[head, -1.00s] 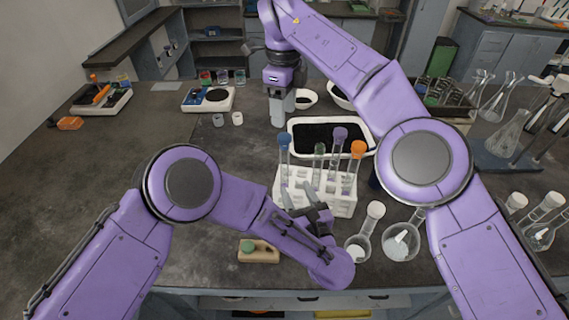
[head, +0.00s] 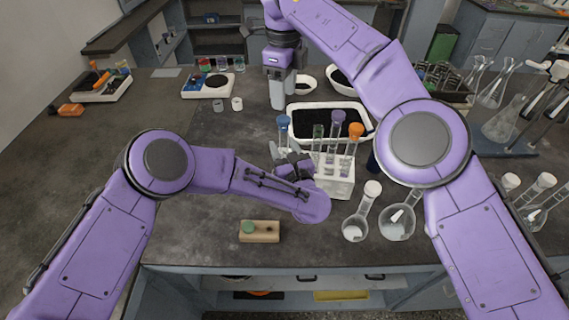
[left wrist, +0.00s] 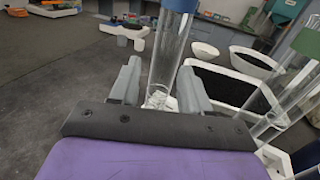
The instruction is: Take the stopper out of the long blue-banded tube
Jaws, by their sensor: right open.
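The fingers look apart, with a narrow gap on the tube's left. My right gripper (head: 278,103) is open and empty, pointing down behind the rack.
A white tray of dark material (head: 290,122) lies behind the rack. Flasks (head: 354,229) stand at the front right. A wooden block with a green top (head: 260,232) lies near the front edge. The left side of the bench is mostly clear.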

